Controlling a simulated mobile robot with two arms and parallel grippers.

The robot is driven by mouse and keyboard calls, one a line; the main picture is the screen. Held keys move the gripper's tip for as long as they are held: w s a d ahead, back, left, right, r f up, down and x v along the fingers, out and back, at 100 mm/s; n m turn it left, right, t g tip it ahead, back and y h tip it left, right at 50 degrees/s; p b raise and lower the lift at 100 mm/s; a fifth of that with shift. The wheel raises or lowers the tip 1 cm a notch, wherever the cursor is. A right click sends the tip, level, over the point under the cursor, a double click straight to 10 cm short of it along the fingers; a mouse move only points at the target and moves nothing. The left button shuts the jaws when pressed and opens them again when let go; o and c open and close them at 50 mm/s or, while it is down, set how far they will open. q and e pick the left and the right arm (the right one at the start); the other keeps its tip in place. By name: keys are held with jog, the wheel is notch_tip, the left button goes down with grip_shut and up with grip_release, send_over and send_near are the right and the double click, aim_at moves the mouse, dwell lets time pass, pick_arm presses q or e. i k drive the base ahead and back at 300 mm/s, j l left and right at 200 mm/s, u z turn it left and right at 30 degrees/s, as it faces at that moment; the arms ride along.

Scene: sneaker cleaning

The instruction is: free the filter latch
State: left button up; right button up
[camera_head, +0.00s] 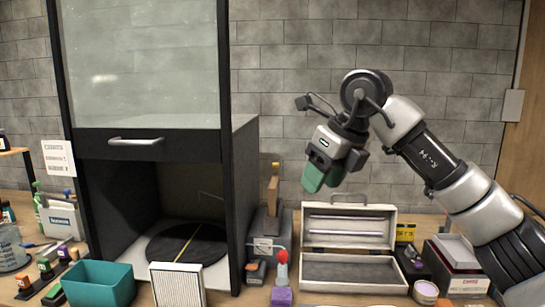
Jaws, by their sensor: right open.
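A white pleated filter panel (177,286) stands upright at the front edge of the black cabinet (150,147). I cannot clearly make out a latch on it or on the cabinet. My right gripper (325,174) is in the air above the open toolbox, to the right of the cabinet and well apart from the filter. Its green-padded fingers point down and it holds nothing. My left gripper is not in view.
The cabinet's glass front with its handle (136,142) is raised over a dark turntable (187,244). A teal bin (99,284) stands left of the filter. An open toolbox (349,270) and a red-knobbed device (282,257) stand to the right. The bench is crowded.

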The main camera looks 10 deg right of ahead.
aim_at(276, 166)
jog(key=i, duration=1.3)
